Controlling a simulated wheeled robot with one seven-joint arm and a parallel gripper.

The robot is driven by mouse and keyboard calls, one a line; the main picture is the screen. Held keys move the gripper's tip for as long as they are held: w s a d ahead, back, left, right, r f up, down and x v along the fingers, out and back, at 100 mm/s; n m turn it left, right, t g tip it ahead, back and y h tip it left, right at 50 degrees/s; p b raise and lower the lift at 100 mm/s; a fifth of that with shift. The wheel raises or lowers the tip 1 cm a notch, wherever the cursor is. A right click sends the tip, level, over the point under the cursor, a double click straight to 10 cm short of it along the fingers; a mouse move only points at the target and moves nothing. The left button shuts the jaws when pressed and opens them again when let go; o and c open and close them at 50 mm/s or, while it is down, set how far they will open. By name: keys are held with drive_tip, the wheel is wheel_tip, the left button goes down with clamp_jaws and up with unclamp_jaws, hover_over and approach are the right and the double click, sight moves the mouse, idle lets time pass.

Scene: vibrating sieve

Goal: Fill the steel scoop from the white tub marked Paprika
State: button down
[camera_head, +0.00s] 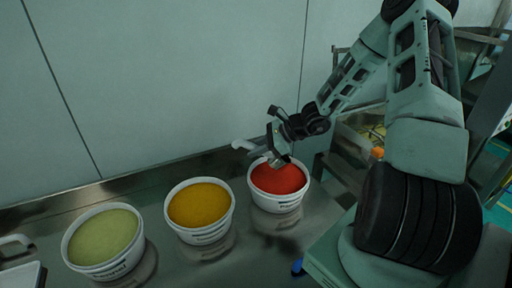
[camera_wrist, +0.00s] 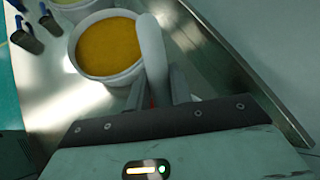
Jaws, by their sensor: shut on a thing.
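The white tub of red powder (camera_head: 278,202) stands at the right end of the row on the steel table; its label is partly readable and starts like "PA". My gripper (camera_head: 276,148) is over the back of this tub, tilted down. It is shut on the scoop, whose pale rounded handle (camera_head: 243,145) sticks out to the left; the handle also shows in the wrist view (camera_wrist: 152,48). The scoop's bowl is mostly hidden by my gripper, so I cannot tell whether it touches the powder or holds any. The red tub is hidden in the wrist view.
A tub of orange-yellow powder (camera_head: 201,235) stands left of the red one, then a tub of green powder (camera_head: 104,262). The wall (camera_head: 150,90) is close behind the table. Blue-handled metal tools (camera_wrist: 25,38) lie at the upper left in the wrist view.

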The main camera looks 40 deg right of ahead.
drive_tip(key=s+d+f+b, duration=0.2)
drive_tip(key=f+b, duration=0.3)
drive_tip(key=f, duration=0.5)
drive_tip(key=shift+d, duration=0.55)
idle(1.0)
wheel_tip(320, 180, up, 5)
drive_tip(key=w+a+g+h+p, duration=0.1)
drive_tip(key=a+g+h+p, duration=0.1)
drive_tip(key=g+h+p, duration=0.1)
drive_tip(key=shift+w+a+r+n+h+p, duration=0.15)
drive_tip(key=shift+w+a+n+h+p, duration=0.2)
drive_tip(key=shift+h+p, duration=0.5)
drive_tip(key=shift+g, duration=0.4)
idle(0.6)
